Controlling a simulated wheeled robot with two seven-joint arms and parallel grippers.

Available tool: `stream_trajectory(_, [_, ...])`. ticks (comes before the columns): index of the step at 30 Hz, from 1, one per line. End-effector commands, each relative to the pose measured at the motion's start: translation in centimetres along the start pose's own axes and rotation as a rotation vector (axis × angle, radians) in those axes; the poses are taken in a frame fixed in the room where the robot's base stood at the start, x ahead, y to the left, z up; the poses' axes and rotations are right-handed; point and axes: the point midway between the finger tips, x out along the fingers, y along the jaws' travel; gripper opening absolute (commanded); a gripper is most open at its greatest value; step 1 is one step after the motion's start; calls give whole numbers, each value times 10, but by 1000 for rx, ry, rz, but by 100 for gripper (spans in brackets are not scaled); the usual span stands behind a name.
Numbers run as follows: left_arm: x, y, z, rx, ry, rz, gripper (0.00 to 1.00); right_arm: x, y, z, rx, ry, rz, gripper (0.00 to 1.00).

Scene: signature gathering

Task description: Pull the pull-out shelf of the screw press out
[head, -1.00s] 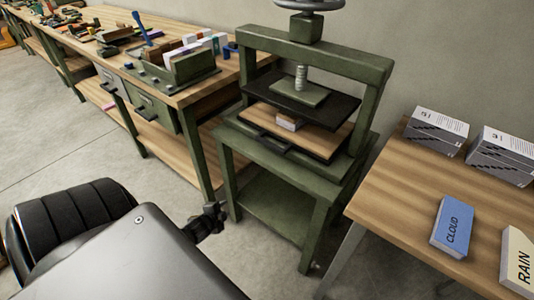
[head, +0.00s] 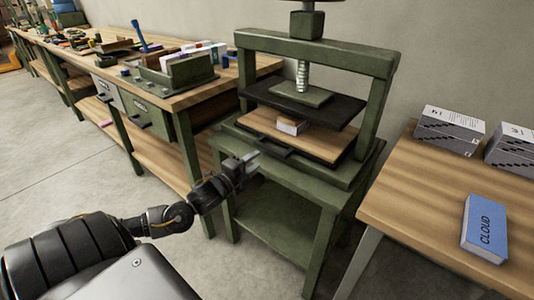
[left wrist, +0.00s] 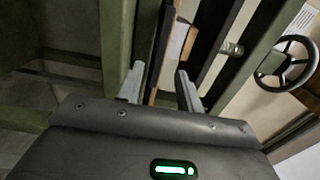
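The green screw press (head: 372,115) stands in the middle of the head view. Its pull-out shelf (head: 325,146) is a wooden board with a dark handle (head: 268,147) on its front edge. A small book block (head: 292,125) lies on the shelf, below the dark upper plate (head: 335,108). My left gripper (head: 248,164) is just in front of and slightly below the handle, apart from it as far as I can see. In the left wrist view its two fingers (left wrist: 160,88) are open, with the press's edges beyond them. My right gripper is not in view.
A long workbench (head: 190,92) with tools and drawers stands at the left. A wooden table (head: 415,190) at the right holds a blue book marked CLOUD (head: 485,228) and grey stacks (head: 449,131). The floor before the press is free.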

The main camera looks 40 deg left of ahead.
Motion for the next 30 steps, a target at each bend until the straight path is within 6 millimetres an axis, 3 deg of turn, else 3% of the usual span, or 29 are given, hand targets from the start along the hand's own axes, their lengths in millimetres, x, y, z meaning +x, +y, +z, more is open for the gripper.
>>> stream_trajectory(6, [39,0,1,-2,-2,-3,36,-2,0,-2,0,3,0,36])
stream_trajectory(12, [62,0,1,-1,-2,-1,36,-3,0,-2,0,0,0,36])
stream_trajectory(25, [71,0,0,-1,-1,1,36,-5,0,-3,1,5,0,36])
stream_trajectory(30, [71,0,0,-1,-1,1,15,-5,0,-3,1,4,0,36])
